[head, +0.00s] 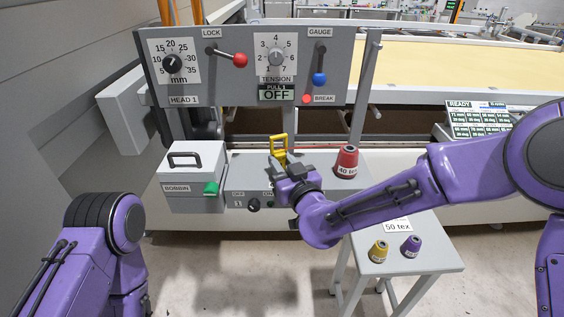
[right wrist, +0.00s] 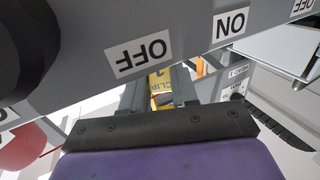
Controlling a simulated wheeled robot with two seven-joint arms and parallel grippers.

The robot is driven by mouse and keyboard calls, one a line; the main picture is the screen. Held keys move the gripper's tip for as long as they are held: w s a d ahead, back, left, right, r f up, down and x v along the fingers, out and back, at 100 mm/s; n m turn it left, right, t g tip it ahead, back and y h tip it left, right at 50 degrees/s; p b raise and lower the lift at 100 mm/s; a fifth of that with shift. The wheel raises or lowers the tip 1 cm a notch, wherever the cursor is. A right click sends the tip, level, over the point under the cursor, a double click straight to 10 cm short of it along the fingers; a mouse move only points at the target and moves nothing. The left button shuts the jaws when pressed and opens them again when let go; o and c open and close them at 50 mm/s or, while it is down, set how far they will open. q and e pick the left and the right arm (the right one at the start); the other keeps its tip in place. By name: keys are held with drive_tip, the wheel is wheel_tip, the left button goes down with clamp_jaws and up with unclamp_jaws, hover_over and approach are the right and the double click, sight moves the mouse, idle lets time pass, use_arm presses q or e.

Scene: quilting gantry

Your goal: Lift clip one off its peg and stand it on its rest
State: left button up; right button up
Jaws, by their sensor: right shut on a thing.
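The yellow clip one (head: 278,145) stands above the grey shelf below the panel in the head view. In the right wrist view, the clip (right wrist: 160,80) shows its "CLIP" lettering between the two dark fingers. My right gripper (head: 282,163) is shut on the clip from the near side. The clip's lower part is hidden behind the gripper in the head view. I cannot make out its peg or its rest, nor tell whether it touches either. My left arm shows at the lower left, but its gripper is out of view.
The panel (head: 350,75) with dials and levers rises behind the clip. A grey bobbin box (head: 193,165) stands to the left, and a red cone (head: 347,161) to the right. A small table (head: 420,258) holds yellow and purple cones.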

drive_tip(key=shift+w+f+b, duration=0.1)
drive_tip(key=shift+f+b, duration=0.4)
drive_tip(key=shift+f, duration=0.1)
drive_tip(key=o, duration=1)
